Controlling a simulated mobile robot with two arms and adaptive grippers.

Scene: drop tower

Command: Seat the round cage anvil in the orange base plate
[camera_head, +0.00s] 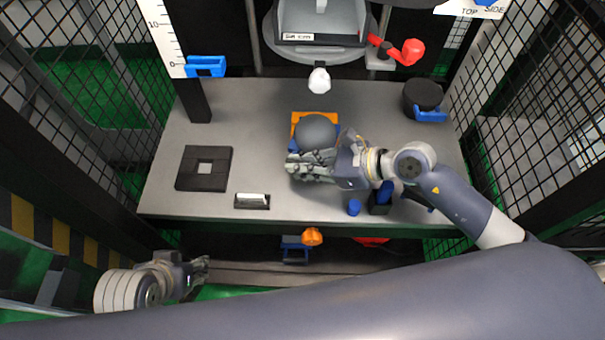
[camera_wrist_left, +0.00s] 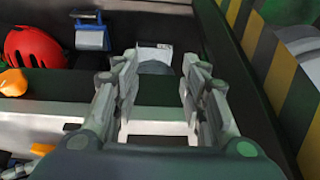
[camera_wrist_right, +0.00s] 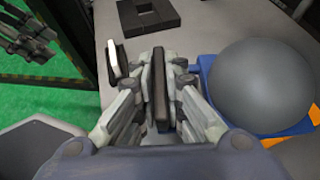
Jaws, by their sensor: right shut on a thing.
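A smooth grey dome (camera_head: 316,130), which looks like the round anvil, sits over the orange base plate (camera_head: 314,117) at the middle of the table. Blue parts show at its sides. The dome also shows large in the right wrist view (camera_wrist_right: 262,85), over orange and blue edges. My right gripper (camera_head: 298,166) is just in front of the dome. It is shut on a thin dark piece (camera_wrist_right: 160,85) that stands upright between its fingers; I cannot tell what it belongs to. My left gripper (camera_wrist_left: 160,88) is open and empty, low in front of the table (camera_head: 205,274).
A square black block (camera_head: 204,168) and a small white-topped block (camera_head: 252,201) lie left of the plate. A black round block (camera_head: 423,95) with a blue part stands at the back right. A white knob (camera_head: 319,81) hangs behind the plate. Mesh walls flank the table.

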